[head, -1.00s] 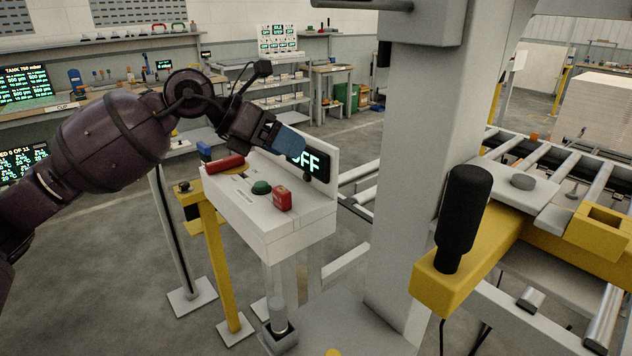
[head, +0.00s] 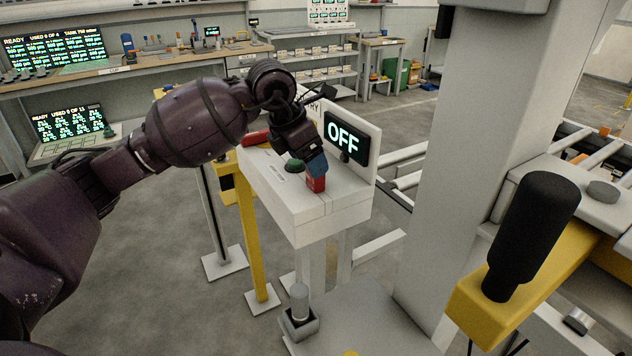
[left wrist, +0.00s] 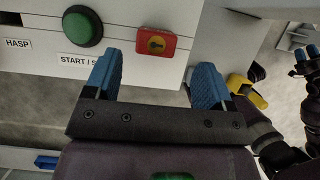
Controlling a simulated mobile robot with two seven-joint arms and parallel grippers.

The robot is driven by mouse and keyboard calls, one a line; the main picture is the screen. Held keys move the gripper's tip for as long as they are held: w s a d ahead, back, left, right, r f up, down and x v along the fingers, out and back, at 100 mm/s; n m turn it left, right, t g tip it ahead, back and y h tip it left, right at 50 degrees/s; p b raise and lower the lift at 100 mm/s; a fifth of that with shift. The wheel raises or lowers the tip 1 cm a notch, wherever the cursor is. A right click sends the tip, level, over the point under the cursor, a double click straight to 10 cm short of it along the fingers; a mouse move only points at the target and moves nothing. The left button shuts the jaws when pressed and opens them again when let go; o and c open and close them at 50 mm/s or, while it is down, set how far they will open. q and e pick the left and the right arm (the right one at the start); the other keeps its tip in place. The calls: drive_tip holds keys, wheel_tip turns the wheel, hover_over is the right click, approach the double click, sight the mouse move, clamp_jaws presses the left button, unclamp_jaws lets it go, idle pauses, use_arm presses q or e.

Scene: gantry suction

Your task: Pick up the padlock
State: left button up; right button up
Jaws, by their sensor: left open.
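The red padlock (head: 316,185) sits on the white control box, near its front right edge. In the left wrist view the padlock (left wrist: 156,44) shows a brass-coloured patch with a dark keyhole. My left gripper (head: 315,164) is directly above and beside the padlock, partly covering it in the head view. In the left wrist view my left gripper (left wrist: 158,75) is open, with its blue fingers apart and the padlock just beyond the gap between them. My right gripper (left wrist: 306,56) shows small at the right edge of the left wrist view.
A green button (head: 294,166) is left of the padlock, and a red bar (head: 256,138) lies further left. The OFF display (head: 345,138) stands behind. A yellow post (head: 254,230) stands at the box's left. A grey column (head: 478,130) and black handle (head: 531,232) are at right.

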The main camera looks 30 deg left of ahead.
sight(315, 185)
use_arm(q)
drive_tip(key=shift+w+b+x, duration=0.2)
drive_tip(key=shift+b+x, duration=0.1)
drive_tip(key=shift+x, duration=2.45)
drive_tip(key=shift+a+r, duration=0.15)
drive_tip(key=c, duration=1.1)
drive_tip(key=shift+o, duration=0.2)
drive_tip(key=shift+r, duration=0.1)
